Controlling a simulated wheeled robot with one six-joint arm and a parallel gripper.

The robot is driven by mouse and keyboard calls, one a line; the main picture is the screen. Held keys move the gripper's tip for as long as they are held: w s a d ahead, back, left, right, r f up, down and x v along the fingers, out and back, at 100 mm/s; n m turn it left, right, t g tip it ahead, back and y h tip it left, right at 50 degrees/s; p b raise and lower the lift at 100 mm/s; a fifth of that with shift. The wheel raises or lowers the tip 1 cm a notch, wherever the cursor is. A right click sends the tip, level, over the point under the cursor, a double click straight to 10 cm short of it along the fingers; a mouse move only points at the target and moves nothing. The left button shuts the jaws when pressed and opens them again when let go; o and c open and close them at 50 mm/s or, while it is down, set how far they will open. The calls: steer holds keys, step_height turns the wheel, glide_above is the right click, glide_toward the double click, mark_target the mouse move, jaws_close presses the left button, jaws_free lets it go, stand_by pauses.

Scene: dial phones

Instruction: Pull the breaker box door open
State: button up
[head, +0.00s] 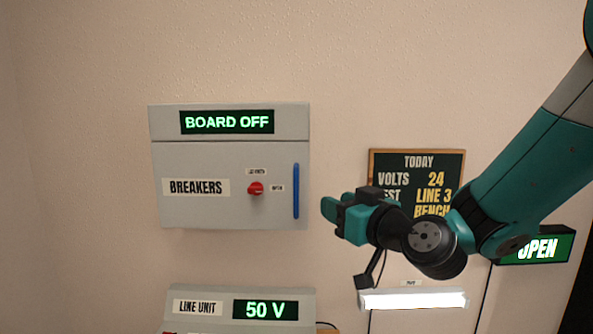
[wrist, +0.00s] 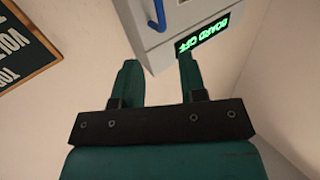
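The grey breaker box (head: 230,145) hangs on the wall in the head view. Its door, labelled BREAKERS, looks closed. A blue vertical bar handle (head: 296,191) is at the door's right edge; part of it shows in the wrist view (wrist: 158,15). A red knob (head: 255,188) sits left of the handle, with small labels above it and to its right. The display above the door reads BOARD OFF. My gripper (head: 331,208) is to the right of the handle, apart from it. Its two fingers are spread with nothing between them in the wrist view (wrist: 159,65).
A framed board (head: 417,165) hangs behind my arm and is partly hidden. Below the box is a line unit (head: 240,292) reading 50 V. A lit white lamp (head: 412,299) and a green OPEN sign (head: 550,247) are lower right. The wall left of the box is clear.

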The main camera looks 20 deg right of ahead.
mark_target(298, 186)
steer(key=p+x, duration=0.7)
steer(key=x, duration=0.6)
steer(key=shift+w+r, duration=0.1)
steer(key=shift+w, duration=0.05)
steer(key=shift+w+a+f, duration=0.2)
steer(key=shift+w, duration=0.45)
jaws_close()
